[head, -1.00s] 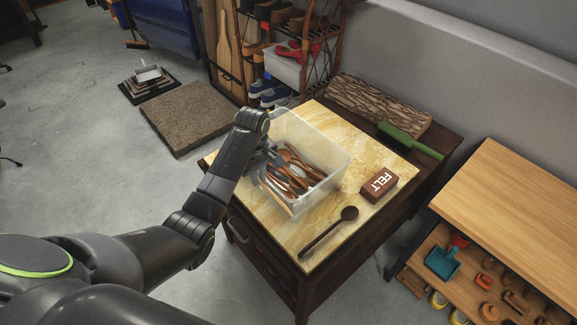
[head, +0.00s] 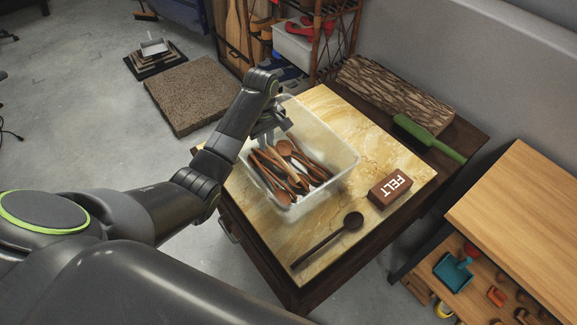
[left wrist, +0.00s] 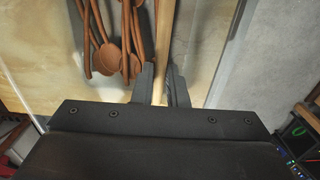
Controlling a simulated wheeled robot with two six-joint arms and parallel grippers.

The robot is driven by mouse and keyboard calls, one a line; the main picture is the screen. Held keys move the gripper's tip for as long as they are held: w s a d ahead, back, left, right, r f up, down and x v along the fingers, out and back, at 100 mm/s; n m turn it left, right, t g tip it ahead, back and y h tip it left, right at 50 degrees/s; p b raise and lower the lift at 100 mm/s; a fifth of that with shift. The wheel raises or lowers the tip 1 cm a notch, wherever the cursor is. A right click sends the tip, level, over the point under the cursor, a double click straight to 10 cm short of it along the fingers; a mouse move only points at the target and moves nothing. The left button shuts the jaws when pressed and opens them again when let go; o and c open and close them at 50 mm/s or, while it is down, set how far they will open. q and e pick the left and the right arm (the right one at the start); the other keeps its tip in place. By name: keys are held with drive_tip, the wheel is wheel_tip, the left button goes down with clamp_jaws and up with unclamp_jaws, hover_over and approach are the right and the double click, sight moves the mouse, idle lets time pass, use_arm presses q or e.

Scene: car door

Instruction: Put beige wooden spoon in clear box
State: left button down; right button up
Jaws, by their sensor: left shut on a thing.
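The clear box (head: 335,180) stands on the marble-patterned top of a dark cabinet. Several brown wooden spoons (head: 285,165) lie in it. In the left wrist view my left gripper (left wrist: 162,88) is shut on a beige wooden handle, the beige wooden spoon (left wrist: 163,45). The brown spoons (left wrist: 125,55) show just left of it there. My right gripper is not in view.
A dark spoon (head: 325,240) and a brown FELT block (head: 390,189) lie on the tabletop right of the box. A green-handled tool (head: 428,138) and a bark-covered log (head: 395,95) lie behind. A wooden workbench (head: 520,210) stands at right.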

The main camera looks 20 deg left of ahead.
use_arm(q)
drive_tip(key=shift+w+f, duration=0.15)
drive_tip(key=shift+f, duration=0.4)
hover_over(269, 170)
wheel_tip(269, 170, down, 5)
drive_tip(key=shift+f, duration=2.35)
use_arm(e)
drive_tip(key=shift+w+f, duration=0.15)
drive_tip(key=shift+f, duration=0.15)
use_arm(q)
drive_tip(key=c, duration=1.5)
unclamp_jaws()
drive_tip(key=shift+f, duration=0.15)
drive_tip(key=shift+o, duration=0.2)
drive_tip(key=shift+r, duration=0.65)
wheel_tip(269, 170, up, 11)
drive_tip(key=shift+r, duration=0.1)
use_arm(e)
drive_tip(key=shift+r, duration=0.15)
